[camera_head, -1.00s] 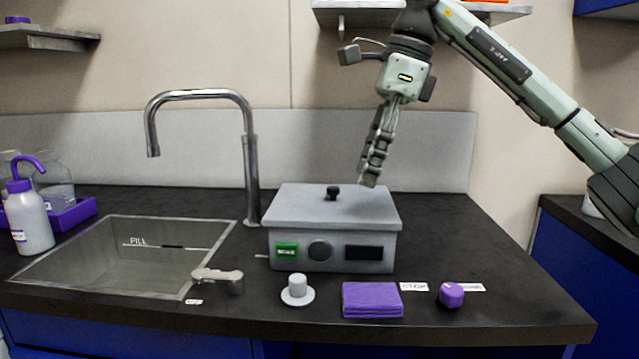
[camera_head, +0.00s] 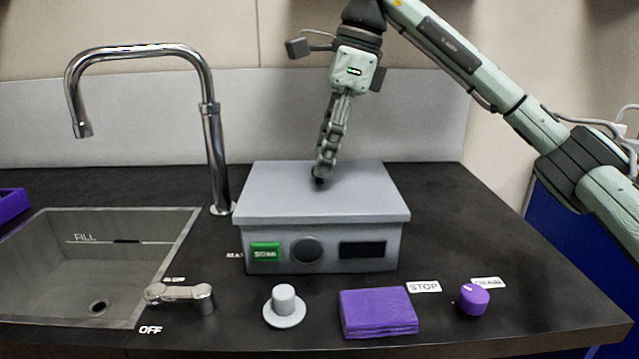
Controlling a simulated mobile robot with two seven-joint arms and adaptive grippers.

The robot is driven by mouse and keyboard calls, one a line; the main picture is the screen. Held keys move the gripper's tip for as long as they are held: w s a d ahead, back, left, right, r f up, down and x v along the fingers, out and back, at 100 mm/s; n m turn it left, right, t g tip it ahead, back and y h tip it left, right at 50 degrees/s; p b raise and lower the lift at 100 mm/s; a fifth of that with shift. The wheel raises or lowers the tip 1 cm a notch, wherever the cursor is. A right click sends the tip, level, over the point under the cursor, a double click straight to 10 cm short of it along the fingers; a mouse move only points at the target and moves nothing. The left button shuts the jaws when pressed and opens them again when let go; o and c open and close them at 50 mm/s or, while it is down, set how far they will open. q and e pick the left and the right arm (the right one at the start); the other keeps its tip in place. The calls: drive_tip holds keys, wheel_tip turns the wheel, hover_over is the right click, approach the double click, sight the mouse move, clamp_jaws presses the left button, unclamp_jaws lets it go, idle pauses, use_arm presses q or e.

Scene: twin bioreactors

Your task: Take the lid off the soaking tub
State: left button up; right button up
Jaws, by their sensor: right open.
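The soaking tub (camera_head: 322,252) is a grey box on the dark counter, with a green label, a round dial and a black panel on its front. Its flat grey lid (camera_head: 275,200) lies on top and covers it. The lid's small black knob (camera_head: 319,180) is mostly hidden behind my right gripper's fingertips. My right gripper (camera_head: 320,172) points down from above, directly at the knob. It is open, and I cannot tell whether the fingers touch the knob. My left gripper is not in view.
A sink (camera_head: 100,260) with a tall curved faucet (camera_head: 215,140) is at the left. A lever handle (camera_head: 182,295), a white stopper (camera_head: 284,305), a folded purple cloth (camera_head: 378,312) and a purple knob (camera_head: 472,299) line the front. The counter right of the tub is clear.

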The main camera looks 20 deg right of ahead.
drive_tip(key=shift+w+a+f, duration=0.1)
drive_tip(key=shift+a+f, duration=0.1)
drive_tip(key=shift+f, duration=0.5)
clamp_jaws()
drive_tip(key=shift+r, duration=0.1)
drive_tip(key=shift+r, duration=0.7)
wheel_tip(320, 180, up, 3)
drive_tip(key=shift+r, duration=0.1)
drive_tip(key=s+a+r, duration=0.2)
drive_tip(key=a+r, duration=0.4)
drive_tip(key=a, duration=0.5)
drive_tip(key=shift+a+r, duration=0.15)
